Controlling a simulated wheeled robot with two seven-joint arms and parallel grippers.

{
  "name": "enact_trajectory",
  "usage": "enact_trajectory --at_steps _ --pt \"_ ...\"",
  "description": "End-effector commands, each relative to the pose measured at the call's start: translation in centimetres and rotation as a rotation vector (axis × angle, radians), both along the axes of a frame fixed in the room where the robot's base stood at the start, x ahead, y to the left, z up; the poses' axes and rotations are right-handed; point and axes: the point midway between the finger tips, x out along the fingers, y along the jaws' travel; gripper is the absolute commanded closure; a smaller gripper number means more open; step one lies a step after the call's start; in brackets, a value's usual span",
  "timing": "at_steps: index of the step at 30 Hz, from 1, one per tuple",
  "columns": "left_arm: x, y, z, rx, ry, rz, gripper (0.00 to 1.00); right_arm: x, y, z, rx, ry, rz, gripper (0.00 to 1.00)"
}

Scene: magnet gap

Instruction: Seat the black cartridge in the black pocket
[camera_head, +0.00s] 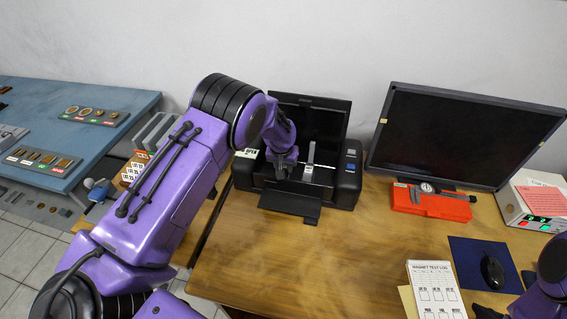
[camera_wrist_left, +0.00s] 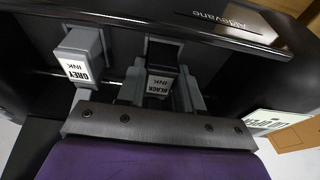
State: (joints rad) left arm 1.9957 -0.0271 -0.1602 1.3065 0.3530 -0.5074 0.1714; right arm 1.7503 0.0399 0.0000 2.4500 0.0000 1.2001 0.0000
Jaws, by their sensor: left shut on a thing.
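The black printer (camera_head: 345,185) stands on the desk with its lid raised. My left gripper (camera_head: 283,172) reaches into its open top from the left. In the left wrist view the left gripper (camera_wrist_left: 162,92) is shut on the black cartridge (camera_wrist_left: 164,52), which has a "BLACK INK" label facing the camera. In the head view the gripper and arm hide this cartridge. The black pocket is not clearly visible, and I cannot tell how deep the cartridge sits. The grey cartridge (camera_wrist_left: 80,55), labelled "GREY INK", stands beside it; it also shows in the head view (camera_head: 310,160).
A monitor (camera_head: 455,135) stands right of the printer. A red case with a caliper (camera_head: 432,202), a log sheet (camera_head: 435,290) and a mouse (camera_head: 492,270) on a blue mat lie at the right. The desk before the printer is clear. My right arm shows only at the lower right edge.

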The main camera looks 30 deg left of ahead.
Motion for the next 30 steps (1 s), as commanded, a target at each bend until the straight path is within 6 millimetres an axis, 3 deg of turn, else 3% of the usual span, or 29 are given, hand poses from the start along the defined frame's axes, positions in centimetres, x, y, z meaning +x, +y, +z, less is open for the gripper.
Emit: enact_trajectory --at_steps 7,8,9,10,21,30 --pt "0.0 0.0 -0.5 0.000 0.000 0.000 0.94 0.0 0.0 -0.4 0.000 0.000 0.000 0.51" --pt "0.0 0.0 -0.4 0.000 0.000 0.000 0.58 0.0 0.0 -0.3 0.000 0.000 0.000 0.51" --pt "0.0 0.0 -0.3 0.000 0.000 0.000 0.45 0.0 0.0 -0.3 0.000 0.000 0.000 0.51" --pt "0.0 0.0 -0.3 0.000 0.000 0.000 0.39 0.0 0.0 -0.3 0.000 0.000 0.000 0.51" --pt "-0.1 -0.1 0.5 0.000 -0.002 0.000 0.39 0.0 0.0 -0.2 0.000 0.000 0.000 0.51" --pt "-1.9 -0.6 7.5 0.000 -0.005 0.000 0.39 0.0 0.0 -1.7 0.000 0.000 0.000 0.51"
